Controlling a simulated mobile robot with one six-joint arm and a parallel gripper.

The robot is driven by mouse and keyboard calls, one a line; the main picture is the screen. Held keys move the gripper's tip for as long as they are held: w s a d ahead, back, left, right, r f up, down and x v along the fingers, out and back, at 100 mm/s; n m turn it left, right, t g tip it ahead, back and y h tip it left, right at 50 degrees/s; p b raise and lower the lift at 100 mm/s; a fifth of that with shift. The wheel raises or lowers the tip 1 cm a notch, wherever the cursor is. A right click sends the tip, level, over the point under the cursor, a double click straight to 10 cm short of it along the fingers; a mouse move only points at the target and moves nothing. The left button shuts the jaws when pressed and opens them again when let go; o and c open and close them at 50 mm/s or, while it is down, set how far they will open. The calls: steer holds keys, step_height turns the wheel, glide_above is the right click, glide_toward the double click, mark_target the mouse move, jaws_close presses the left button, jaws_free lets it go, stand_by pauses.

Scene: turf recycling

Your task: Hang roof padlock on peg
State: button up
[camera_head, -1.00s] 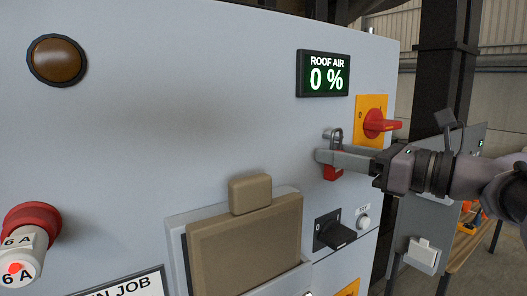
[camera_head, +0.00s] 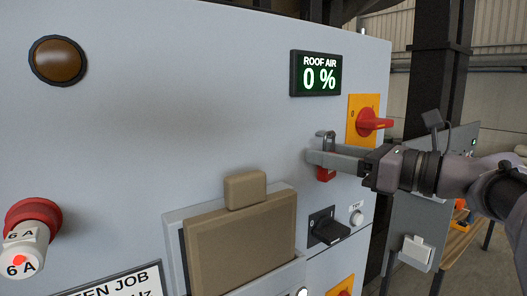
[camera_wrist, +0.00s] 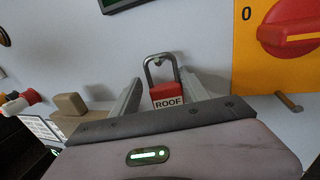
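The roof padlock (camera_wrist: 166,97) has a red body, a white label reading ROOF and a grey shackle. In the head view its shackle (camera_head: 326,139) stands above my fingers and its red body (camera_head: 325,175) shows below them. In the wrist view the padlock sits between my two fingertips (camera_wrist: 161,86), shackle up and slightly tilted. A short brown peg (camera_wrist: 289,103) sticks out of the panel to the right, below the red switch. Nothing hangs on it. My gripper hides it in the head view.
A red rotary switch (camera_head: 373,122) on a yellow plate is right of the padlock. The ROOF AIR display (camera_head: 315,75) reads 0 %. A black handle (camera_head: 329,229) and a tan flap (camera_head: 240,232) project from the panel below.

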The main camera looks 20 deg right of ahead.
steer(key=shift+w+d+f, duration=0.15)
steer(key=shift+f, duration=0.15)
steer(key=shift+r, duration=0.1)
stand_by(0.5)
